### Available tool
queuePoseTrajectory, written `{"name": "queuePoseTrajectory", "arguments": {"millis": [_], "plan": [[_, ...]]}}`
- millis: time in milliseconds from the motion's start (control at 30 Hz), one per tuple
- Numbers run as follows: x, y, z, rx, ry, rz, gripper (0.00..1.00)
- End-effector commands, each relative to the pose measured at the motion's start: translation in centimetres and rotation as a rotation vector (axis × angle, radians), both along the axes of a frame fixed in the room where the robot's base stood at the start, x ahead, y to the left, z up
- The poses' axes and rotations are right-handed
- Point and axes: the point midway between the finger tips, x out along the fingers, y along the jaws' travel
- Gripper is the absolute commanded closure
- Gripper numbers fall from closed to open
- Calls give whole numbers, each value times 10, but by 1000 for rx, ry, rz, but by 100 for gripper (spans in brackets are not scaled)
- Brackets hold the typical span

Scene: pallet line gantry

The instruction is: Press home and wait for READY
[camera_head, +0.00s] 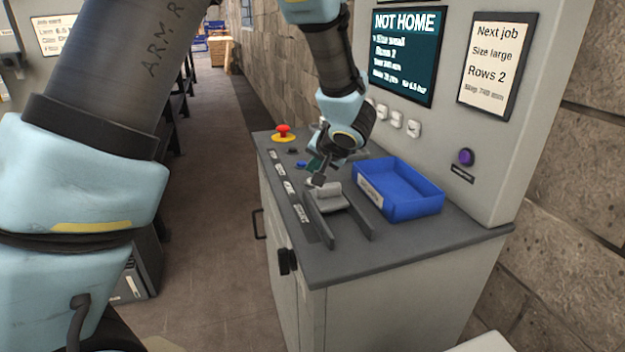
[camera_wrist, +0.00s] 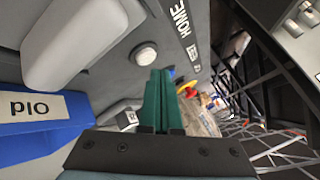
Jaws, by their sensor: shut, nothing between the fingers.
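The console screen (camera_head: 407,50) reads NOT HOME, with smaller lines below including "Size small" and "Rows 2". A round white button (camera_wrist: 145,53) sits by the HOME label (camera_wrist: 180,18) in the wrist view. My gripper (camera_wrist: 160,72) is shut and empty, its green fingertips close to that button in the picture. I cannot tell whether they touch it. In the head view my gripper (camera_head: 316,166) is low over the console top (camera_head: 420,238), and my wrist partly hides the controls there.
A blue tray (camera_head: 425,192) stands right of my gripper, its label reading "Old" in the wrist view. A pale handle (camera_head: 328,195) sits between dark rails. A red emergency stop (camera_head: 283,130) and a blue button (camera_head: 301,164) are nearby. A card (camera_head: 497,62) reads "Next job, Size large, Rows 2".

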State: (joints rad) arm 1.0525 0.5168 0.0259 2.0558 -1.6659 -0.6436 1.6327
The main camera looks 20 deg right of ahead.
Motion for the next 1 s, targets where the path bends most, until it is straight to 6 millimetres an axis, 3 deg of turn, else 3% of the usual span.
{"name": "queuePoseTrajectory", "arguments": {"millis": [1000], "plan": [[0, 0, -8, 1, 0, -1, 100]]}}
